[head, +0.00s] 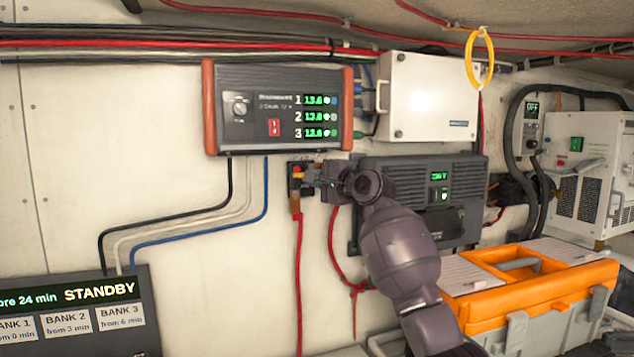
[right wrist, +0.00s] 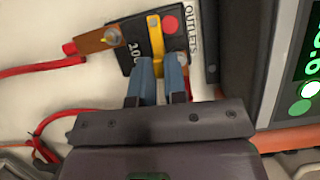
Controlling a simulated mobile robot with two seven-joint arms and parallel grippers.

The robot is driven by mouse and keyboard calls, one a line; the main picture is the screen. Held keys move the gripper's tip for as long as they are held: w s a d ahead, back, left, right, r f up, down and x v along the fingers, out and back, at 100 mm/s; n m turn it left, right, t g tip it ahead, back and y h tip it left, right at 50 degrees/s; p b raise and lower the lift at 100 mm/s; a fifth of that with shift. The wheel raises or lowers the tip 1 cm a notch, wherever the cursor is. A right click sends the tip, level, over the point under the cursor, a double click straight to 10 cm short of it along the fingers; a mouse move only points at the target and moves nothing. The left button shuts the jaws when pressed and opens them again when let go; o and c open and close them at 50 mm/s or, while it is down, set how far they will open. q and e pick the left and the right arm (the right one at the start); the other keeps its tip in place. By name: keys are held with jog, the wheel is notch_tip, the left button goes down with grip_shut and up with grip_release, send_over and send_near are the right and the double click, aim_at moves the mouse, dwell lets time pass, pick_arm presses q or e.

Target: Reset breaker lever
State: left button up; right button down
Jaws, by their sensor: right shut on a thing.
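The breaker (head: 295,175) is a small black block on the white wall, left of the dark 230 V unit. In the right wrist view the breaker (right wrist: 125,62) shows a yellow lever (right wrist: 156,38), a red button (right wrist: 170,24) and an "OUTLETS" label. My right gripper (head: 318,176) reaches it from the right. Its two blue-grey fingers (right wrist: 161,66) are shut on the lower end of the yellow lever, and the fingers hide that end. My left gripper is in neither view.
The charger (head: 280,105) with red end caps hangs just above the breaker. The 230 V inverter (head: 440,180) is close on the right. Red cables (head: 299,270) hang below the breaker. An orange toolbox (head: 530,275) stands at lower right, and a STANDBY panel (head: 80,310) at lower left.

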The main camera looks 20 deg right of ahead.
jog(key=shift+r+n, duration=0.15)
jog(key=shift+n, duration=0.25)
jog(key=c, duration=1.2)
grip_release()
jog(key=shift+o, duration=0.2)
jog(key=b+v, duration=0.2)
jog(key=v, duration=0.9)
jog(key=shift+r, duration=0.1)
